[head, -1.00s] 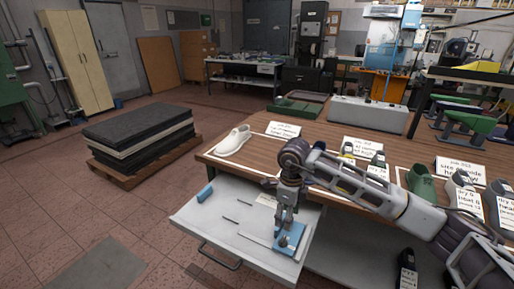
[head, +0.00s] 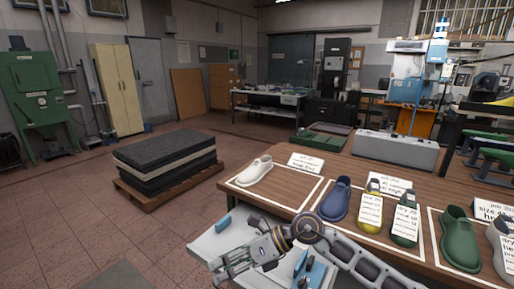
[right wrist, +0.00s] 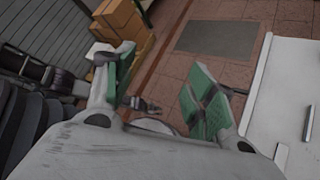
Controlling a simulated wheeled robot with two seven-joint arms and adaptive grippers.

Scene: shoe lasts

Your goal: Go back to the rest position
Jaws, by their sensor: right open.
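A white shoe last (head: 255,171) lies on the wooden bench top. My left gripper is not seen in the head view.
A pallet with dark stacked sheets (head: 165,160) stands left of the bench (head: 290,188). Open tiled floor lies between.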

